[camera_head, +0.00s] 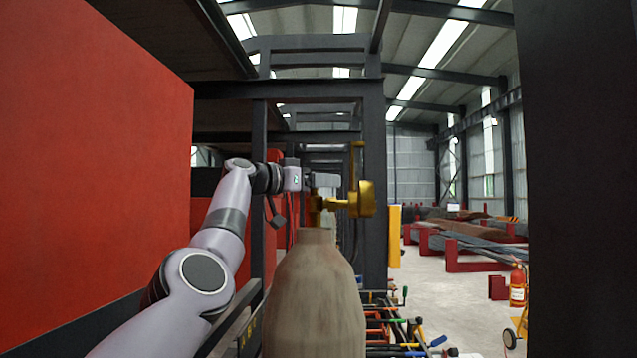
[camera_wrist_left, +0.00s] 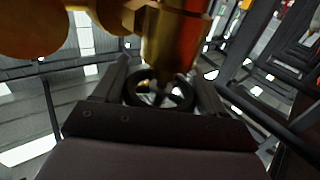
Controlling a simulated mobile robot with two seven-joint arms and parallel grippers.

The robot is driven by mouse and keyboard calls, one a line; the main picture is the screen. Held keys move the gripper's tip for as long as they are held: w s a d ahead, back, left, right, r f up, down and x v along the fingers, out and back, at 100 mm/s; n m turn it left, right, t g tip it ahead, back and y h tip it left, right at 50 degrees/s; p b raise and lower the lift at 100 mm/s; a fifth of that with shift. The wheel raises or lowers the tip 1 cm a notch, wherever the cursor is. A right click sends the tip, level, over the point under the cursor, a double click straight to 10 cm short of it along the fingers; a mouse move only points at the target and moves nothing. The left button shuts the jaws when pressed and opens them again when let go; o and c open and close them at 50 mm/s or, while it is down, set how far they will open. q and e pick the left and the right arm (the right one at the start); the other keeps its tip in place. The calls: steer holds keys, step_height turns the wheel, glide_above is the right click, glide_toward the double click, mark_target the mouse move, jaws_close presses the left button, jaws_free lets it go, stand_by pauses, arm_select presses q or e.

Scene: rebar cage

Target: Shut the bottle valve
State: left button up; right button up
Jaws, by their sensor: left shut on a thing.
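A tall beige-grey bottle (camera_head: 314,295) stands upright in the middle of the head view. Its brass valve (camera_head: 318,205) sits on its neck, with a round brass regulator (camera_head: 367,199) at the right. My left gripper (camera_head: 322,181) reaches in from the left at the top of the valve. In the left wrist view a dark, ring-shaped handwheel (camera_wrist_left: 183,101) lies between the two fingers of my left gripper (camera_wrist_left: 162,82), which are shut on it. The brass valve body (camera_wrist_left: 172,45) rises beyond it. The handwheel is hidden in the head view. My right gripper is not in view.
A large red panel (camera_head: 95,150) fills the left side. Open floor (camera_head: 455,310) lies between.

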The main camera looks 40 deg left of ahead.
arm_select(q)
steer(key=o, duration=1)
steer(key=shift+o, duration=0.2)
steer(key=shift+s+a+f+b, duration=0.1)
steer(key=shift+s+f+b, duration=0.05)
steer(key=shift+s+b, duration=0.45)
steer(key=shift+r+b+v, duration=0.2)
steer(key=shift+b+v, duration=1.95)
steer(key=shift+v, duration=0.8)
